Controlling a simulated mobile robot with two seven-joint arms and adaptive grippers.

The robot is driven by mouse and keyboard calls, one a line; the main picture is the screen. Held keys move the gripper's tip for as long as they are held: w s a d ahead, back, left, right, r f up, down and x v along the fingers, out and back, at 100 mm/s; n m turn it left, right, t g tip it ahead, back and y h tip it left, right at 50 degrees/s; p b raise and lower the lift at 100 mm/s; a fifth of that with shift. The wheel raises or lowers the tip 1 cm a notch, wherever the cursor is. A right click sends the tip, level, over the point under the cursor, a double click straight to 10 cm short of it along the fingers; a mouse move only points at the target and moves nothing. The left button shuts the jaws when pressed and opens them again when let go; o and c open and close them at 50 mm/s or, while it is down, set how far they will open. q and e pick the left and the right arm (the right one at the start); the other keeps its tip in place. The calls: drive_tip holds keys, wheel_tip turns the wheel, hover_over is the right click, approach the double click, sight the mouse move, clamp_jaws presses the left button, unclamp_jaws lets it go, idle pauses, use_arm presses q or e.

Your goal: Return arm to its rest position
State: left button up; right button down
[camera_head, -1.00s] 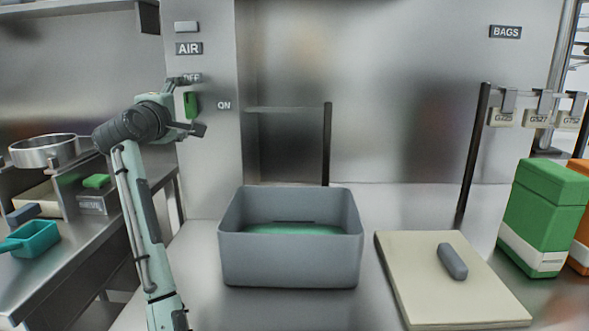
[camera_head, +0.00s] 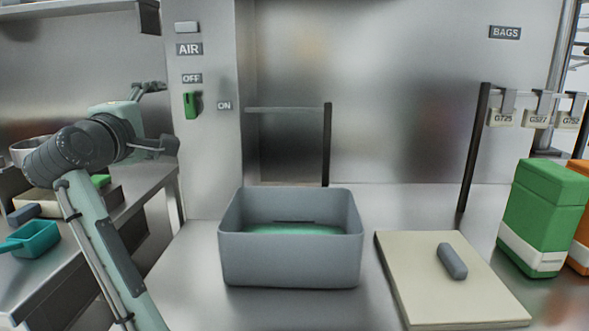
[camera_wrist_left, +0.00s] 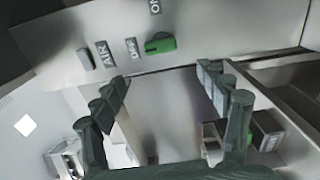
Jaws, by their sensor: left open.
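My left arm comes in from the lower left in the head view, and my left gripper (camera_head: 158,115) is at its upper end. The gripper is left of the panel with the green switch (camera_head: 191,105), apart from it. In the left wrist view the two dark fingers (camera_wrist_left: 164,78) are spread wide with nothing between them. The green switch (camera_wrist_left: 160,43) shows beyond the fingers there, near the AIR and OFF labels. My right arm and gripper are not in view.
A grey bin (camera_head: 290,262) with green contents stands mid-counter. A cream board (camera_head: 420,290) bearing a grey rounded object (camera_head: 452,261) lies to its right, near a green box (camera_head: 545,205). A side counter at left holds a teal scoop (camera_head: 38,238).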

sight(189, 106)
use_arm(q)
drive_tip(key=w, duration=1.1)
drive_tip(key=shift+w+d, duration=0.25)
drive_tip(key=shift+w, duration=0.05)
drive_tip(key=shift+a+f+m, duration=0.1)
drive_tip(key=shift+m, duration=0.7)
drive_tip(key=m, duration=0.3)
drive_tip(key=shift+s, duration=0.1)
drive_tip(key=m, duration=0.5)
drive_tip(key=shift+d+r, duration=0.2)
drive_tip(key=m, duration=0.4)
drive_tip(key=shift+d, duration=0.15)
drive_tip(key=m, duration=0.4)
drive_tip(key=shift+d, duration=0.1)
drive_tip(key=shift+s+d+f+m, duration=0.15)
drive_tip(key=shift+s+m, duration=0.15)
drive_tip(key=shift+s, duration=0.7)
drive_tip(key=shift+s+b, duration=0.3)
drive_tip(key=shift+s, duration=0.45)
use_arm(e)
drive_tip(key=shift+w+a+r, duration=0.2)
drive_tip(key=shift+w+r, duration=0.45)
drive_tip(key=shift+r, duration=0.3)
